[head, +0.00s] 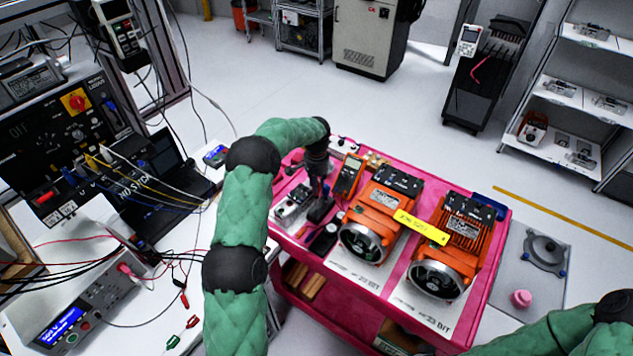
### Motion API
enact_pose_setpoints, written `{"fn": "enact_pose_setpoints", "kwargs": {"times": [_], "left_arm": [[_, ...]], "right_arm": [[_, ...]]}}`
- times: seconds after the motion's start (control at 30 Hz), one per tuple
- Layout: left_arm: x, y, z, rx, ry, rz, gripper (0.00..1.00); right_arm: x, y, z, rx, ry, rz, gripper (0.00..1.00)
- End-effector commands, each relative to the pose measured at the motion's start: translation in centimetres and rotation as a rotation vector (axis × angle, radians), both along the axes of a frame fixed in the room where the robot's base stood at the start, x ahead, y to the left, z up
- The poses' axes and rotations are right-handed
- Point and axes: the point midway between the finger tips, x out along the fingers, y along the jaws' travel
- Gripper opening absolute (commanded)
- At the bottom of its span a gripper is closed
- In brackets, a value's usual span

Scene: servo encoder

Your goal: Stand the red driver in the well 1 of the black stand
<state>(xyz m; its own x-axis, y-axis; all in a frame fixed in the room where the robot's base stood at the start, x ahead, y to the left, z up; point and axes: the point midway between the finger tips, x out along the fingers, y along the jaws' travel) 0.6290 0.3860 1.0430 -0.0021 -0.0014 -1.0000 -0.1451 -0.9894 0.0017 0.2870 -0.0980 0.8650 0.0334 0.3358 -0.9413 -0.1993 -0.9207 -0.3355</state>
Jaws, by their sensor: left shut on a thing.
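My left gripper (318,183) points down over the left part of the pink cart top. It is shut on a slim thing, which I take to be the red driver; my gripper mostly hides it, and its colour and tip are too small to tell. A small dark block (320,211), which may be the black stand, sits just below my gripper. I cannot make out its wells, or whether the held thing touches it. My right arm shows at the lower right corner, but its gripper is out of view.
Two orange motors (378,215) (456,235) fill the cart's middle and right, with a yellow label (421,227) between them. A multimeter (348,177) stands close right of my left gripper. A grey metal device (293,204) lies left. A cable-strewn workbench (100,235) adjoins the cart.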

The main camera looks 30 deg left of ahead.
Motion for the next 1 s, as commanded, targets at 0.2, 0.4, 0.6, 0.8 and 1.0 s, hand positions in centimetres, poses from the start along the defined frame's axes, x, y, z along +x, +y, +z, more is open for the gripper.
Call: {"fn": "enact_pose_setpoints", "kwargs": {"times": [0.2,0.4,0.6,0.8,1.0], "left_arm": [[0.0,0.0,-1.4,0.001,-0.001,0.0,0.0],[0.0,0.0,-2.6,0.001,-0.001,0.0,0.0],[0.0,0.0,-3.2,0.001,-0.001,0.004,0.0],[0.0,0.0,-3.2,0.001,-0.004,0.029,0.0],[0.0,0.0,-3.3,0.001,-0.004,0.029,0.0]], "right_arm": [[0.0,0.0,-0.8,0.0,0.0,0.0,0.4],[0.0,0.0,-1.4,0.0,0.0,0.0,0.4],[0.0,0.0,-1.7,0.0,0.0,0.0,0.4],[0.0,0.0,-1.8,0.0,0.0,0.0,0.4],[0.0,0.0,-2.0,0.0,0.0,0.0,0.4]]}}
